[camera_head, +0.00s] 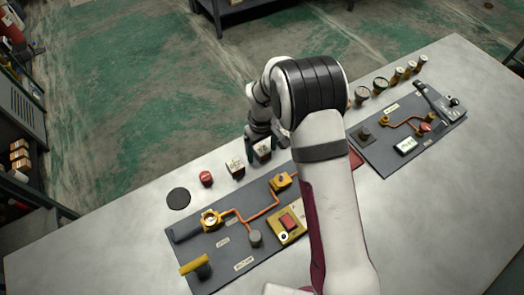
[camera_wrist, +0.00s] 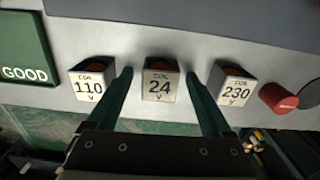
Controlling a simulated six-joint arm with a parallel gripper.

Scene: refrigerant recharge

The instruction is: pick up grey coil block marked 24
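The grey coil block marked 24 (camera_wrist: 160,88) stands on the table in the middle of the wrist view. In the head view a block (camera_head: 263,152), apparently the same one, shows just below my gripper (camera_head: 262,143). My gripper (camera_wrist: 158,74) is open, with one dark green finger on each side of the 24 block and a visible gap at both sides. Whether the fingertips are down at block height is hard to tell. The block marked 110 (camera_wrist: 91,86) is to its left and the block marked 230 (camera_wrist: 235,91) to its right.
A red knob-like piece (camera_wrist: 279,98) and a dark disc (camera_head: 178,198) lie beyond the 230 block. A green GOOD panel (camera_wrist: 25,55) is left of the 110 block. Panels with orange piping (camera_head: 220,245) (camera_head: 400,135) and several gauges (camera_head: 380,84) occupy the table.

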